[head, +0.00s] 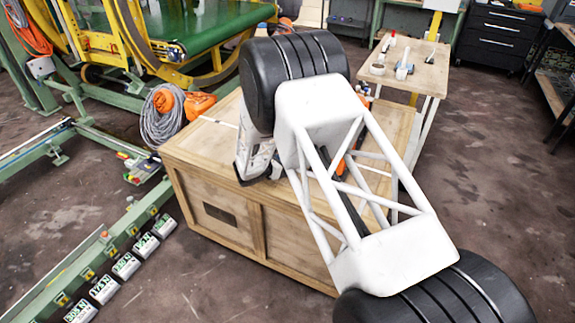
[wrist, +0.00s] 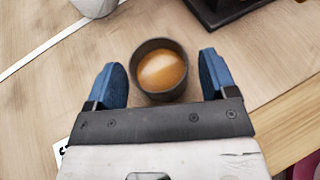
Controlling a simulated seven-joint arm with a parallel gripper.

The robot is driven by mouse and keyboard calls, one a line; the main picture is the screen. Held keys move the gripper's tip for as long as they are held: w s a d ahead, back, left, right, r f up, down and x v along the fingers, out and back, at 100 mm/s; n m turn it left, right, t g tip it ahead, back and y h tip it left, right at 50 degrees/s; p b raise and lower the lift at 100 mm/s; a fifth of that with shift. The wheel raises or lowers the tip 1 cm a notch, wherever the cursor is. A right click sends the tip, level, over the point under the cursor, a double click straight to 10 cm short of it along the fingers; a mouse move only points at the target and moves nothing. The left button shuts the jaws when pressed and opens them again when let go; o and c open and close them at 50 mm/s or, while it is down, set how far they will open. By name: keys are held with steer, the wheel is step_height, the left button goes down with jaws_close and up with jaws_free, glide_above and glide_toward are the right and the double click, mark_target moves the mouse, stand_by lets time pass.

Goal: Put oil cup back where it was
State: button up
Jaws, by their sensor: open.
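The oil cup (wrist: 160,92) is a small dark round cup with an amber-brown liquid in it. In the wrist view it stands upright on a light wooden surface. My gripper (wrist: 160,60) is open, with one blue-padded finger on each side of the cup. In the head view my arm hides the cup and the gripper fingers. The wooden crate (head: 216,188) stands below my arm there.
In the wrist view, a pale rounded object (wrist: 94,6) lies at the top left and a dark object (wrist: 228,10) at the top right. In the head view, a grey cable coil (head: 160,125) sits by the crate's left edge. A small workbench (head: 425,72) stands behind.

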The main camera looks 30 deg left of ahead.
steer(key=v, duration=1)
steer(key=shift+w+d, duration=0.1)
stand_by(0.6)
steer(key=s+d+r+m+g+h, duration=0.1)
steer(key=d+r+m+g, duration=0.3)
steer(key=d+r, duration=0.75)
steer(key=s+d+r+m+g, duration=0.15)
steer(key=d+r+m, duration=0.5)
steer(key=d, duration=0.95)
steer(key=d+r+m+g+h, duration=0.1)
steer(key=d+r+m+g, duration=0.3)
steer(key=d+r, duration=0.7)
steer(key=s+d+r+m+y, duration=0.1)
steer(key=s+d+r+m, duration=0.15)
steer(key=s+d, duration=0.3)
steer(key=s+d+r+m+g+y, duration=0.1)
steer(key=s+d+m, duration=0.25)
steer(key=d, duration=0.35)
steer(key=s+d+r+m+y, duration=0.1)
steer(key=s+d+r+m, duration=0.15)
steer(key=s+d, duration=0.3)
steer(key=s+d+m+y, duration=0.2)
steer(key=s+d+m, duration=0.1)
steer(key=s, duration=0.5)
steer(key=s+d+m+y, duration=0.2)
steer(key=s+d+m, duration=0.2)
steer(key=s, duration=0.5)
steer(key=shift+s+r+m, duration=0.3)
steer(key=shift+r+m, duration=0.15)
steer(key=shift+m, duration=0.35)
